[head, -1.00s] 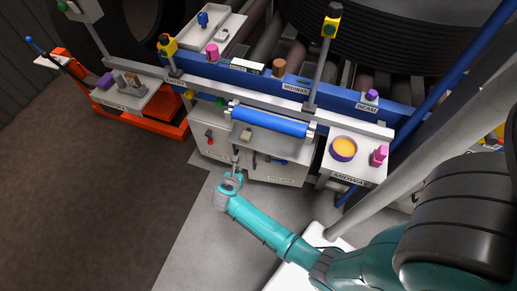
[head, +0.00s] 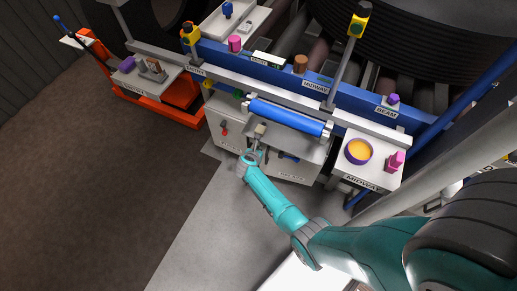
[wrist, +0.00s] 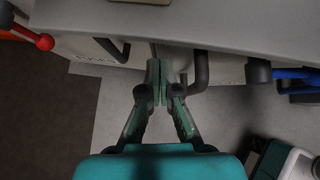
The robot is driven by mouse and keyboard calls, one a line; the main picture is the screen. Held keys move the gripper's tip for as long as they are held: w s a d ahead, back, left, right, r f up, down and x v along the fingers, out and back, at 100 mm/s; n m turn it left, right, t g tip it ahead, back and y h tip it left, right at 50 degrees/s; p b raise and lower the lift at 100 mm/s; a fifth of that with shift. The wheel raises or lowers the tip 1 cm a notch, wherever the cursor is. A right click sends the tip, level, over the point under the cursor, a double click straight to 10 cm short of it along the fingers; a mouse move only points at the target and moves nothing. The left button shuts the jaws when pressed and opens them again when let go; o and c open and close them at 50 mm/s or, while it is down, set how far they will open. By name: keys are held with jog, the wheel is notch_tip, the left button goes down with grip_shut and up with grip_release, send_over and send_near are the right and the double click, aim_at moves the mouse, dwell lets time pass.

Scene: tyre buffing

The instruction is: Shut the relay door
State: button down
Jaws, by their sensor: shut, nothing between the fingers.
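The right cabinet front (head: 292,174) under the blue roller carries a small label that seems to read RELAYS. It is partly hidden by the ledge above, and I cannot tell how far its door stands open. My gripper (head: 258,150) is at the gap between the left and right cabinet fronts. In the wrist view my gripper (wrist: 160,82) is shut and empty, fingertips together just under the ledge edge. A dark bent handle (wrist: 201,72) is close to the right of the fingers. Whether they touch it I cannot tell.
The left cabinet (head: 228,140) has a red-knobbed lever (wrist: 45,42). A blue handle (wrist: 297,75) with a black knob is at right. The blue roller (head: 288,118) and grey ledge (wrist: 215,20) overhang the fronts. Floor (head: 190,220) in front is clear.

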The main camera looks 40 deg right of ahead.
jog(key=shift+w+d, duration=0.15)
jog(key=shift+d, duration=0.05)
jog(key=w+d, duration=0.1)
jog(key=d+m, duration=0.1)
jog(key=shift+w+d+g, duration=0.3)
jog(key=shift+w, duration=0.05)
jog(key=shift+a, duration=0.1)
dwell(0.5)
